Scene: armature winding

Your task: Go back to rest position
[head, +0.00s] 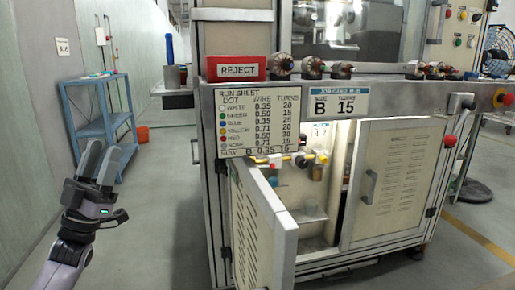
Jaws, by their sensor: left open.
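My left gripper (103,163) is raised at the left of the head view, its two grey fingers pointing up and apart. Nothing shows between the fingers. It is over open floor, clear of the machine cabinet (390,190) to its right. My right gripper does not show in this view.
The cabinet's left door (264,225) stands open toward me; its right door (385,180) looks closed. A red REJECT bin (236,69) and several armatures (279,66) sit on the ledge. A blue shelf (98,122) and an orange bucket (142,134) stand behind my gripper.

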